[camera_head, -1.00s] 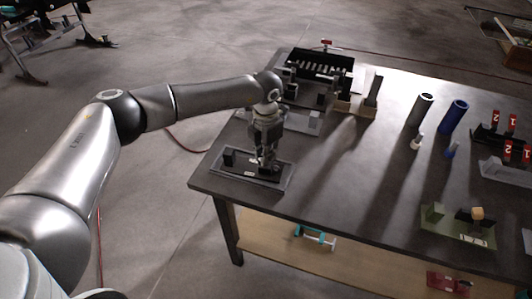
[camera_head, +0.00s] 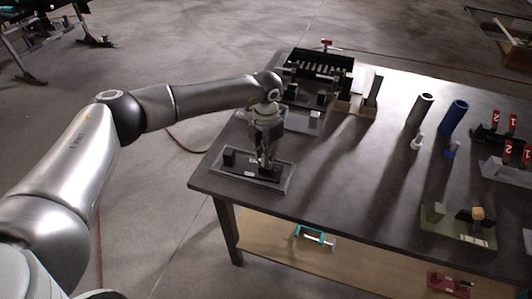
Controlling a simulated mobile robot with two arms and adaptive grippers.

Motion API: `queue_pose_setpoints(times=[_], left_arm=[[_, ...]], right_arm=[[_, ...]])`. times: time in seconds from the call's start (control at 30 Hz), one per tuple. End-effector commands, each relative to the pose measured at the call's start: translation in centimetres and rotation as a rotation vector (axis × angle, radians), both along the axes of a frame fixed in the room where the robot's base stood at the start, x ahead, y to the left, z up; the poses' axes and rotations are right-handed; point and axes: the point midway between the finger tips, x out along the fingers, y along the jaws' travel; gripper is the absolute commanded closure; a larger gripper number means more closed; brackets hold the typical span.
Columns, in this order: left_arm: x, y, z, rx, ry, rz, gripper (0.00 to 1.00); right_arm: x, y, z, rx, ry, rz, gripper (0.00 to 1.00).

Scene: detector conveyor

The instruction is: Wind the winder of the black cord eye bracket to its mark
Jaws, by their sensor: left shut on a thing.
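A black bracket (camera_head: 241,165) with an upright black block (camera_head: 229,157) at its left end sits on a grey base plate (camera_head: 278,187) near the table's left front corner. A small pale label shows on it. My left gripper (camera_head: 265,163) points down over the right part of this bracket, shut on a small part there that I take to be the winder. The fingers hide most of the winder, and I cannot make out its mark. My right gripper is not in view.
Behind the gripper stand another grey fixture (camera_head: 301,121) and a black slotted rack (camera_head: 320,65). Dark and blue cylinders (camera_head: 454,117) stand mid-table. A green fixture (camera_head: 450,228) is at the right front. The table (camera_head: 340,190) is bare between them.

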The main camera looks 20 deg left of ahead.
Motion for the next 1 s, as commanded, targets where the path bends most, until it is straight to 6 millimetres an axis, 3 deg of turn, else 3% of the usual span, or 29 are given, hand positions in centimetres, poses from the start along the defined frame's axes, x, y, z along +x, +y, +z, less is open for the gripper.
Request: queue_pose_setpoints(times=[0.7,0.73,0.87,1.0], left_arm=[[0.01,-0.03,0.04,-0.001,0.000,0.028,1.00],[0.01,-0.02,0.04,0.000,-0.001,0.029,0.88],[0.01,-0.02,0.04,0.000,-0.001,0.028,0.71],[0.00,-0.01,0.03,0.000,-0.001,0.028,0.69]], right_arm=[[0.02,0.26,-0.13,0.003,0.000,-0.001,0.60],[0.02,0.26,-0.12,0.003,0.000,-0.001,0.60],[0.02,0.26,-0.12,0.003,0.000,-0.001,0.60],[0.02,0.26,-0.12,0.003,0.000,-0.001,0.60]])
